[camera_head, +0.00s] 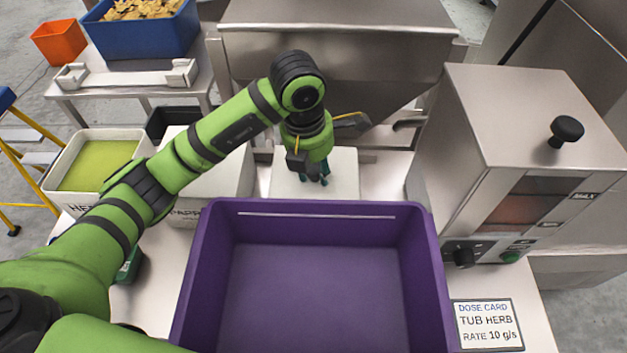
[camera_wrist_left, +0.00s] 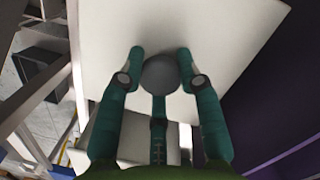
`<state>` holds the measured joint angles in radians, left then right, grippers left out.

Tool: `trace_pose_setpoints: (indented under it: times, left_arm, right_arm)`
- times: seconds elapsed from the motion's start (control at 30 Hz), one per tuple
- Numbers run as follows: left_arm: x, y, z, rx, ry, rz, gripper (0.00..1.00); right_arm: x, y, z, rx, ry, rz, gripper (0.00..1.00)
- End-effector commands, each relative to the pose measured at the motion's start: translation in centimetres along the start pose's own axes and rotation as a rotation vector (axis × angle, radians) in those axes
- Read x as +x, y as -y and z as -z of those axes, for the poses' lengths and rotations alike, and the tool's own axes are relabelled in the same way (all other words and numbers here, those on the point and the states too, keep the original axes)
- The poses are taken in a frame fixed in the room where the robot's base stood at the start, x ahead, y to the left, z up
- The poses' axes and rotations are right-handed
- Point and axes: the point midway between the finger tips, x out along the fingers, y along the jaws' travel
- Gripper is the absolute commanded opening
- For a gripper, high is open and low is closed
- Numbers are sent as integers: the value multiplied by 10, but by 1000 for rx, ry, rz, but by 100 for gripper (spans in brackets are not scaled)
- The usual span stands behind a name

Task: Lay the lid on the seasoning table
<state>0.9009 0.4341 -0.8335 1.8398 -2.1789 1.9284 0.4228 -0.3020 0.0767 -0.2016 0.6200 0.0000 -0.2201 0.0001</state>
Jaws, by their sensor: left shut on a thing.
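The lid (camera_head: 290,187) is a flat, pale, square plate behind the purple crate in the head view. In the left wrist view the lid (camera_wrist_left: 225,30) fills much of the upper part, with a round grey knob (camera_wrist_left: 168,74). My left gripper (camera_head: 318,181) is above the lid, its teal fingers shut around the knob, as the left wrist view (camera_wrist_left: 160,60) shows. The seasoning table (camera_head: 155,298) is the pale surface under the crate and tubs. I cannot tell whether the lid touches anything below. My right gripper is not in view.
A purple crate (camera_head: 430,270) takes up the front middle. A white tub of green herb (camera_head: 95,168) and a tub marked PAPR (camera_head: 190,215) stand left. A steel dosing machine (camera_head: 520,130) stands right, near a dose card (camera_head: 487,324). A steel hopper (camera_head: 330,45) is behind.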

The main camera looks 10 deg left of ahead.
Motion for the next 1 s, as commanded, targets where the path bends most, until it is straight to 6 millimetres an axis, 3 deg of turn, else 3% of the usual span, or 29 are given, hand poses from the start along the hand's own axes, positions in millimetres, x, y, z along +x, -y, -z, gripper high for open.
trace_pose_setpoints:
  times: [0.47,0.8,0.83,0.87,0.9,1.0]
  left_arm:
    - [49,0,7,-2,0,1,1]
    - [54,0,8,0,2,-1,1]
    - [54,0,8,0,1,-1,39]
    - [53,0,8,0,1,-1,51]
    - [53,0,8,0,1,-1,59]
    - [53,0,8,0,1,0,59]
  right_arm:
    - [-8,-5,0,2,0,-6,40]
    - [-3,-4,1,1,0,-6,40]
    - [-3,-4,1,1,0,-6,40]
    - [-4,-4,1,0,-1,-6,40]
    - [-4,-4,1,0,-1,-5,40]
    - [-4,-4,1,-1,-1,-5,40]
